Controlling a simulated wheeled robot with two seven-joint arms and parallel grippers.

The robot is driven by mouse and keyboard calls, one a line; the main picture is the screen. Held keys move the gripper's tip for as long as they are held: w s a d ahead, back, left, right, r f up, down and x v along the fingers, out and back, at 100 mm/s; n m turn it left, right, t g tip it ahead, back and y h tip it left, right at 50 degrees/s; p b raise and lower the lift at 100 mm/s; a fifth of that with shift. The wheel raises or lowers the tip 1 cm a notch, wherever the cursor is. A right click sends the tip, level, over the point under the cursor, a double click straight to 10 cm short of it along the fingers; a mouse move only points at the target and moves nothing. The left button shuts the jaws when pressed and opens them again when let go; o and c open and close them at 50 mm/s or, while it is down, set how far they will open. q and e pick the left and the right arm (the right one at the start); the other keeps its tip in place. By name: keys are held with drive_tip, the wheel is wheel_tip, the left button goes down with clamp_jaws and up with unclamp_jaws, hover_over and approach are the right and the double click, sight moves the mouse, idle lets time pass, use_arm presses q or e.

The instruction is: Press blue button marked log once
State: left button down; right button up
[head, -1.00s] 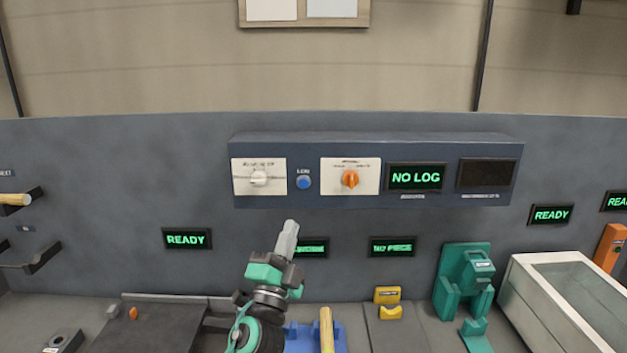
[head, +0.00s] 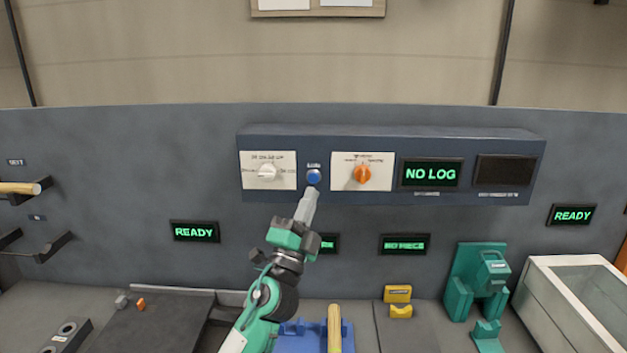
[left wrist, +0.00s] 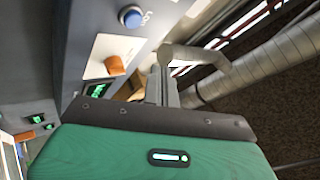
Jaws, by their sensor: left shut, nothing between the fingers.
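The blue button (head: 313,177) sits on the dark blue panel (head: 400,142), between a white knob plate and an orange knob plate. A small label above it is hard to read in the head view. The button also shows at the top of the left wrist view (left wrist: 131,17), with part of its label beside it. My left gripper (head: 308,194) is shut and empty, its fingertips just below the button in the head view. I cannot tell whether they touch it. The display (head: 431,174) on the panel reads NO LOG. My right gripper is not in view.
The white knob (head: 267,172) and orange knob (head: 362,174) flank the button closely. A READY display (head: 195,232) is on the wall at left. A teal fixture (head: 476,283) and a glass-topped white box (head: 578,300) stand at right.

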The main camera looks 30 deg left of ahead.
sight(313, 177)
use_arm(q)
drive_tip(key=w+a, duration=0.2)
drive_tip(key=w, duration=0.1)
drive_tip(key=w+b, duration=0.1)
drive_tip(key=shift+w+a, duration=0.25)
drive_tip(key=shift+a, duration=0.15)
idle(1.0)
drive_tip(key=shift+w+a, duration=0.1)
drive_tip(key=shift+w, duration=0.05)
idle(0.7)
drive_tip(key=shift+w+a, duration=0.1)
drive_tip(key=shift+w, duration=0.1)
